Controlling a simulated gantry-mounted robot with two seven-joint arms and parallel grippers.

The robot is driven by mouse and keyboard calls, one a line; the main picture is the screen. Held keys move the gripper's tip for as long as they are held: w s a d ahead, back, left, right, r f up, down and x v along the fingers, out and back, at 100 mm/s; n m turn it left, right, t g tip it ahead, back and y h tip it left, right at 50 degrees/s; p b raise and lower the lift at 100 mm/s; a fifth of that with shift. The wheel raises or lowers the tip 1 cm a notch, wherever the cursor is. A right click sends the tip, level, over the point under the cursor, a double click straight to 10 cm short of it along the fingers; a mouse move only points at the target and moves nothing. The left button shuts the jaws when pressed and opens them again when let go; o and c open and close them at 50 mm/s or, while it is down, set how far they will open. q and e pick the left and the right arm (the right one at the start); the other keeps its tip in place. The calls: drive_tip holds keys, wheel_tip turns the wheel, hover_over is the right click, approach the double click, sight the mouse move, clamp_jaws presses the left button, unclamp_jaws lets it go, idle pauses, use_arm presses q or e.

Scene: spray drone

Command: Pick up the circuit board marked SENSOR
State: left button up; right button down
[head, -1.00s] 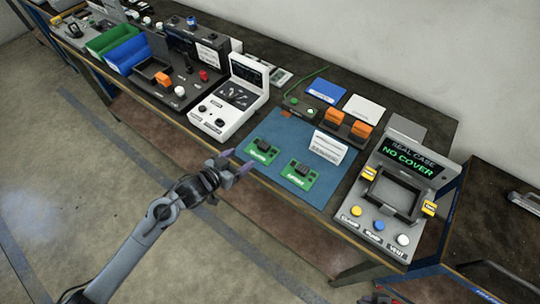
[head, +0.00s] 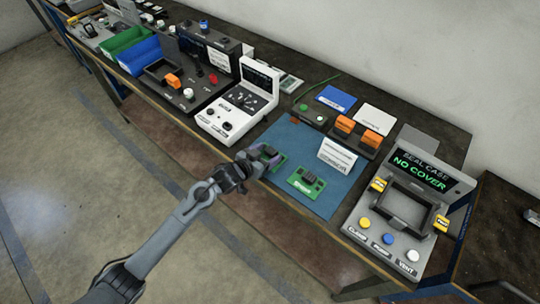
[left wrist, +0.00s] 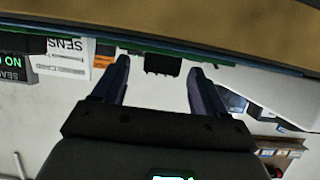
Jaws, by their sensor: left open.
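Two green circuit boards lie on the blue mat (head: 318,138). My left gripper (head: 258,161) is at the mat's front edge, at the left board (head: 276,164), and partly hides it, including its label. The right board (head: 306,181) lies clear; its label is too small to read. In the left wrist view my open left gripper (left wrist: 160,66) has its two fingers on either side of the dark block (left wrist: 163,62) on a green board, seen edge-on. I cannot tell whether the fingers touch it. My right gripper is not in view.
A white printed card (head: 337,155) stands behind the boards; its wrist-view text starts "SENS". A grey seal case station (head: 398,210) showing "NO COVER" is at the right. A white console (head: 240,105) stands at the left. Orange blocks (head: 370,138) stand behind the mat.

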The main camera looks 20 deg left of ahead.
use_arm(q)
drive_tip(key=shift+w+f, duration=0.1)
drive_tip(key=shift+w, duration=0.2)
drive_tip(key=c, duration=1.2)
